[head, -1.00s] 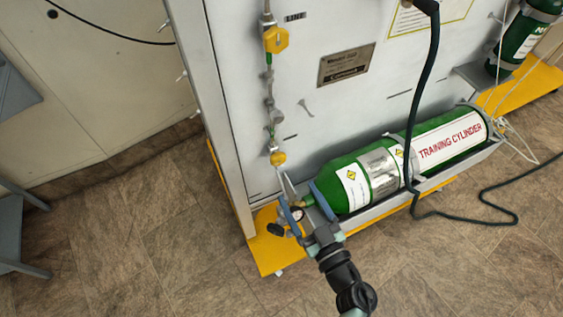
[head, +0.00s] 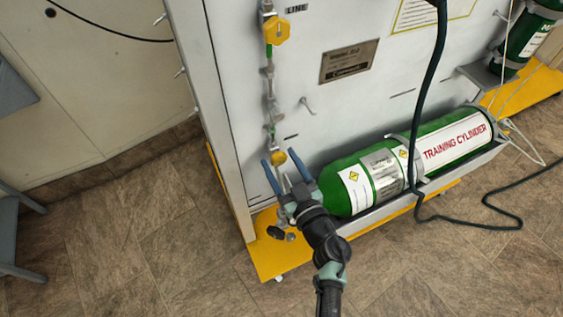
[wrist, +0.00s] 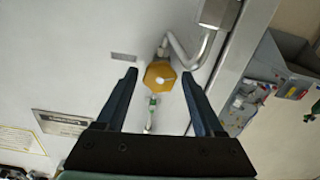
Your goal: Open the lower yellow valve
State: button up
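The lower yellow valve (head: 278,157) is a small knob low on the pipe line along the panel's left side. In the wrist view its yellow, roughly hexagonal knob (wrist: 159,75) lies between my two fingertips, with a gap on each side. My gripper (head: 280,158) is open and points up at the valve from below, one blue finger on either side of it in the picture. The wrist view also shows both open fingers of my gripper (wrist: 158,77). I cannot tell how far the fingertips are from the panel. A larger upper yellow valve (head: 277,30) sits higher on the same line.
The green training cylinder (head: 360,177) lies in a cradle just right of my gripper. A yellow base (head: 265,260) runs below. A dark hose (head: 425,90) hangs in front of the cylinder. A metal hook (head: 308,105) sticks out right of the line.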

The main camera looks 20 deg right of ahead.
grip_shut()
jog(key=shift+n+p, duration=0.35)
jog(key=shift+n, duration=2.55)
jog(key=shift+o, duration=1.1)
grip_release()
jog(key=shift+n, duration=0.3)
jog(key=shift+s, duration=0.15)
